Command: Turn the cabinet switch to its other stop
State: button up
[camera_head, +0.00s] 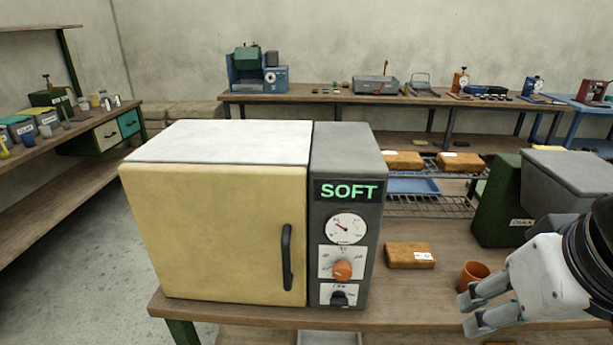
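The cabinet (215,220) stands on the wooden bench, with a cream door and a black handle. Its grey control panel on the right has a lit display (348,190) reading SOFT, a round dial gauge (345,228), an orange knob (342,269) on a white scale plate, and a small black switch (339,299) on a white plate at the bottom. The switch's exact angle is too small to tell. My gripper (467,314) is at the lower right, to the right of the switch and apart from the panel. Its fingers are spread and nothing shows between them.
An orange cup (472,274) stands right beside my gripper. A brown block (410,255) lies between panel and cup. A wire rack (430,204) with brown blocks and a dark green box (497,213) stand behind. The bench front before the panel is clear.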

aim_at(338, 300)
jog(key=u, duration=0.25)
jog(key=k+l+u, duration=0.2)
jog(key=k+j, duration=0.15)
jog(key=j, duration=0.15)
jog(key=k+j, duration=0.35)
jog(key=j, duration=0.3)
jog(key=k+j+u, duration=0.1)
jog(key=j, duration=0.2)
jog(key=k, duration=0.05)
